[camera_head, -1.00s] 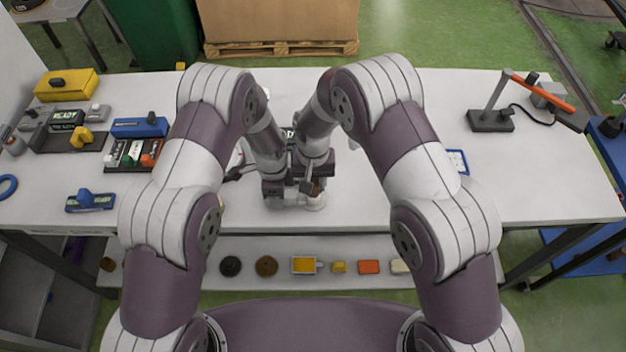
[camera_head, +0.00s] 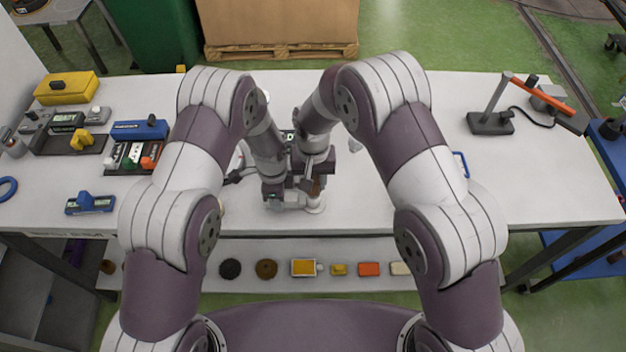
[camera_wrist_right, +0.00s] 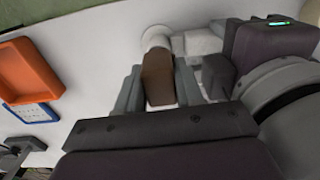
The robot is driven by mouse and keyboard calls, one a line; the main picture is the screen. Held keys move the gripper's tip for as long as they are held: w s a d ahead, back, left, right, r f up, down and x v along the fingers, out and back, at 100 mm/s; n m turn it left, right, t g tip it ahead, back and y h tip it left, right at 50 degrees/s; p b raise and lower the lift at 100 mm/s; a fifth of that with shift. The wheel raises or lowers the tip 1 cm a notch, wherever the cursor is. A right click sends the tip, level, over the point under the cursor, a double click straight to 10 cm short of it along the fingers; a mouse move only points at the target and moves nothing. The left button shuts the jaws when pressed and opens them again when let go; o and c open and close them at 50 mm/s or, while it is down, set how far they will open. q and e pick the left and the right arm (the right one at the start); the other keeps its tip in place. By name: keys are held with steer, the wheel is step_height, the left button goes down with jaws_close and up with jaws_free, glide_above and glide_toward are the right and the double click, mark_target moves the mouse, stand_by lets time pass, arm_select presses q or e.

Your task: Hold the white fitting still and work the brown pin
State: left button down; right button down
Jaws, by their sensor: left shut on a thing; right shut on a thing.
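The brown pin (camera_wrist_right: 158,78) stands between the two fingers of my right gripper (camera_wrist_right: 158,88) in the right wrist view, and that gripper is shut on it. In the head view the pin (camera_head: 315,187) shows only as a small brown patch. The white fitting (camera_wrist_right: 156,38) has a round end at the pin's far end; whether the pin is seated in it is hidden. In the head view the fitting (camera_head: 316,207) is low over the table near its front edge. My left gripper (camera_wrist_right: 215,75) is shut on the fitting's white body, from the right in the wrist view.
An orange tray (camera_wrist_right: 28,68) and a blue-edged white panel (camera_wrist_right: 35,113) lie to the left in the right wrist view. Switch boxes and a blue case (camera_head: 139,129) stand on the table's left. A lamp (camera_head: 490,122) stands at right. Several small parts lie on the lower shelf.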

arm_select(q)
steer(key=shift+s+f, duration=0.1)
steer(key=shift+s, duration=0.05)
arm_select(e)
steer(key=shift+r, duration=2.7)
steer(key=shift+r, duration=0.1)
steer(key=shift+r, duration=2.45)
arm_select(q)
steer(key=c, duration=0.7)
jaws_free()
steer(key=shift+o, duration=0.3)
steer(key=shift+r, duration=0.25)
step_height(320, 180, up, 12)
steer(key=shift+f, duration=0.2)
